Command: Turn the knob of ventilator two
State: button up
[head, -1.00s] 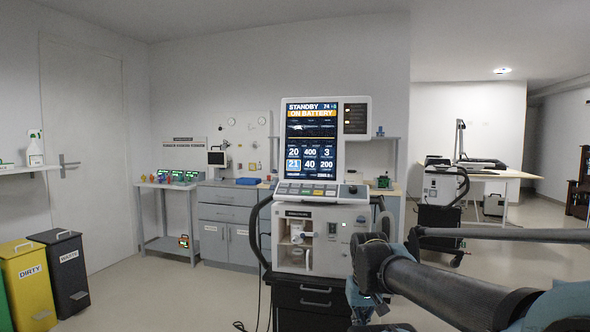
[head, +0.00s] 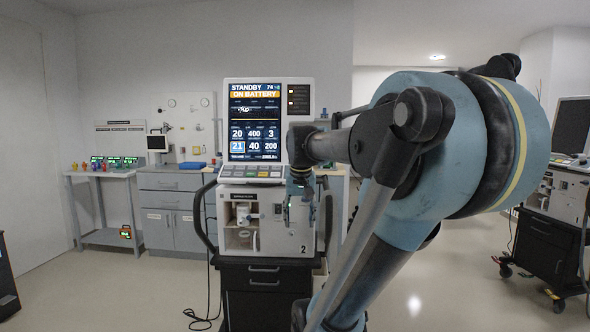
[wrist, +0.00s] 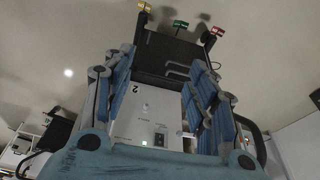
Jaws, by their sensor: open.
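Ventilator two (head: 306,90) stands in the middle of the head view on a dark drawer cart, marked "2" low on its white front. Its lit screen (head: 255,120) reads STANDBY and ON BATTERY. A row of keys (head: 250,173) lies below the screen. The knob at the right end of that key panel is hidden behind my arm in the head view. My gripper (head: 301,212) points down before the right half of the white front, open and empty. In the wrist view, my gripper's (wrist: 165,80) blue fingers stand apart, with the white front (wrist: 147,112) between them.
Another ventilator on a wheeled cart (head: 542,232) stands at the right edge. A grey cabinet (head: 165,182) and a side table (head: 95,175) stand along the back wall at left. A cable (head: 205,318) lies beside the cart.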

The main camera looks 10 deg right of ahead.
jog(key=w+d+r+m+t+h, duration=0.1)
jog(key=w+d+r+m, duration=0.15)
jog(key=w+r, duration=1.15)
jog(key=w+d+r+m, duration=0.2)
jog(key=w+d+r, duration=0.2)
jog(key=w+r, duration=1.1)
jog(key=x, duration=0.7)
jog(key=w+x, duration=0.1)
jog(key=x, duration=0.6)
jog(key=w+a+x, duration=0.1)
jog(key=x, duration=0.7)
jog(key=shift+w+r, duration=0.3)
jog(key=c, duration=1)
